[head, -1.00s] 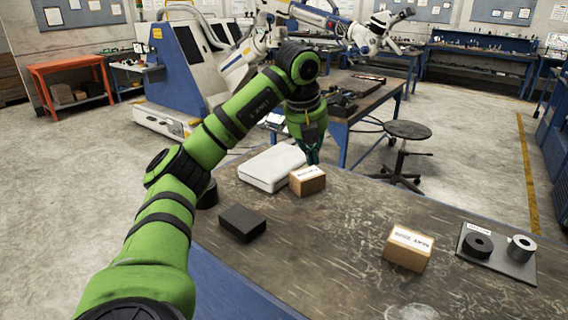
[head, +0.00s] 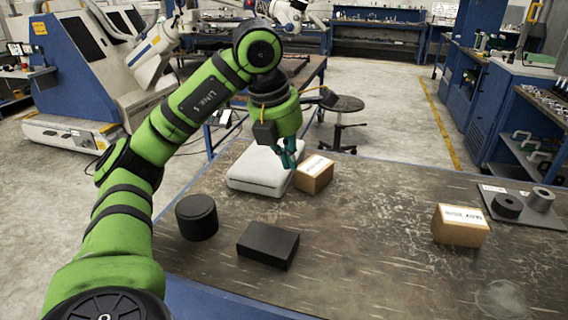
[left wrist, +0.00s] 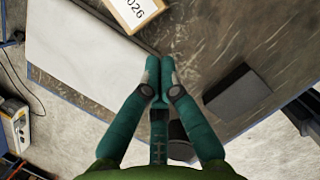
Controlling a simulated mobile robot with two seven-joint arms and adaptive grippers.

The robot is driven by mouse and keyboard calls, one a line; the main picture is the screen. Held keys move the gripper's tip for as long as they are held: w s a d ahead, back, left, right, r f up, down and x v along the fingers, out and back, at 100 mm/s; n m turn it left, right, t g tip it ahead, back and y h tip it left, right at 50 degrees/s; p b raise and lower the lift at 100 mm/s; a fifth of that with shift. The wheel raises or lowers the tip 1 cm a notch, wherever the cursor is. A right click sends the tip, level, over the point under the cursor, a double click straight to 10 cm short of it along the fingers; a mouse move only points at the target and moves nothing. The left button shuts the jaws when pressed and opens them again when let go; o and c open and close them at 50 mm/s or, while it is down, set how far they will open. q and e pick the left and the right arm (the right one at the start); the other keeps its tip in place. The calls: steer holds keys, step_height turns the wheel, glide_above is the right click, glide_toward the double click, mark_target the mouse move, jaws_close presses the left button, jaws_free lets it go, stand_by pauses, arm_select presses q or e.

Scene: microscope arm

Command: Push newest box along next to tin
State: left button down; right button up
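A small cardboard box (head: 314,173) with a white label stands on the table, touching or close to the white case. Part of its label, ending in "026", shows on this box in the left wrist view (left wrist: 135,10). A second labelled cardboard box (head: 460,226) stands farther right. I cannot read either full label in the head view. A black round container (head: 197,217), perhaps the tin, stands at the table's left. My left gripper (head: 289,160) points down beside the first box's left side, over the white case's edge; its fingertips meet (left wrist: 160,78), with nothing between them. My right gripper is out of view.
A flat white case (head: 258,172) lies left of the first box. A black block (head: 268,246) lies in front. A grey plate (head: 520,212) at right carries a black ring (head: 507,206) and a grey cylinder (head: 540,198). The table between the two cardboard boxes is clear.

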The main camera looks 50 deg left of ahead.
mark_target(304, 176)
arm_select(q)
steer(key=x, duration=0.6)
steer(key=shift+a+f, duration=0.2)
steer(key=shift+w+f, duration=0.15)
steer(key=shift+f, duration=0.65)
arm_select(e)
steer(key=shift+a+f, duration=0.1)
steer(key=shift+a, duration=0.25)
arm_select(q)
steer(key=shift+w, duration=0.1)
steer(key=shift+w+d+r+p, duration=0.1)
steer(key=shift+w+r+p, duration=0.15)
steer(key=shift+p, duration=0.3)
steer(key=shift+w+p, duration=0.55)
steer(key=shift+w, duration=0.45)
steer(key=shift+w+f, duration=0.2)
steer(key=shift+f, duration=0.05)
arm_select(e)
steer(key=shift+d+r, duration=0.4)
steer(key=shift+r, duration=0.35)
arm_select(q)
steer(key=shift+s, duration=0.1)
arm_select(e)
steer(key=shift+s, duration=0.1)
